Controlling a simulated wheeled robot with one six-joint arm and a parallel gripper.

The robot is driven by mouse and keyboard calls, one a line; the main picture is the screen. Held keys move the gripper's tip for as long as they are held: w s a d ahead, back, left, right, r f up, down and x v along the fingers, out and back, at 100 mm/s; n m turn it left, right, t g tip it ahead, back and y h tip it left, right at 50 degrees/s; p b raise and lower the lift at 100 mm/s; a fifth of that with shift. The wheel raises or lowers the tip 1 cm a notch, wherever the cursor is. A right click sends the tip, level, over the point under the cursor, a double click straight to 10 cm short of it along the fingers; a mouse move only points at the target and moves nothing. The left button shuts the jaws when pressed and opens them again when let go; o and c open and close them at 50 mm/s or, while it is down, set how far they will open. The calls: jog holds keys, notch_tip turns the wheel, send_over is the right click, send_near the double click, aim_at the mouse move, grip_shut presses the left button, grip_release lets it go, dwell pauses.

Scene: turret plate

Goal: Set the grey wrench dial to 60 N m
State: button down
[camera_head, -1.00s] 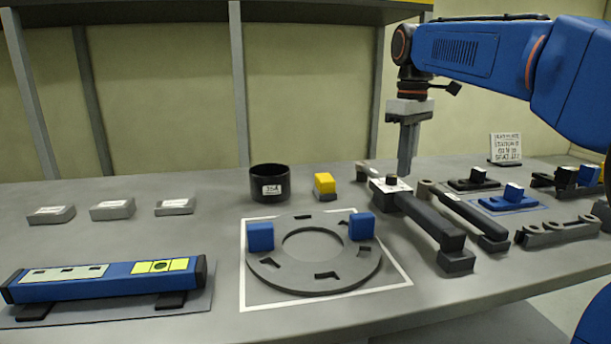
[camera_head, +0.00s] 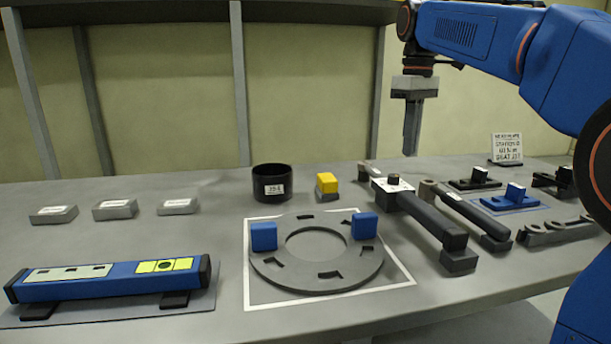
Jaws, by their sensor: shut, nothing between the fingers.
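A long wrench with a dark handle (camera_head: 432,220) lies on the bench right of centre. Its head carries a white dial face (camera_head: 393,185) with a small black knob (camera_head: 393,178) on top. The dial's marks are too small to read. A second wrench with a grey head and dark handle (camera_head: 470,219) lies just to its right; I cannot tell surely which one is the grey wrench. My gripper (camera_head: 411,153) points straight down, shut and empty. It appears above and slightly behind the dial head, apart from it.
A grey ring plate (camera_head: 318,283) with two blue blocks lies left of the wrenches. A black cup (camera_head: 272,183) and a yellow-topped block (camera_head: 327,185) stand behind it. A blue level (camera_head: 108,280) lies front left. Blue and black fixtures (camera_head: 510,199) and a sign (camera_head: 507,148) crowd the right.

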jog(key=shift+w+d+f, duration=0.1)
jog(key=shift+w+f, duration=0.05)
jog(key=shift+f, duration=1.55)
jog(key=shift+w+d+f, duration=0.1)
jog(key=shift+w+f, duration=0.05)
jog(key=shift+f, duration=1.5)
jog(key=shift+w+a, duration=0.25)
jog(key=shift+a, duration=0.25)
jog(key=shift+s+a, duration=0.55)
jog(key=shift+a, duration=0.05)
jog(key=shift+s, duration=0.1)
jog(key=shift+s+d, duration=0.1)
jog(key=shift+s, duration=0.15)
notch_tip(320, 180, up, 6)
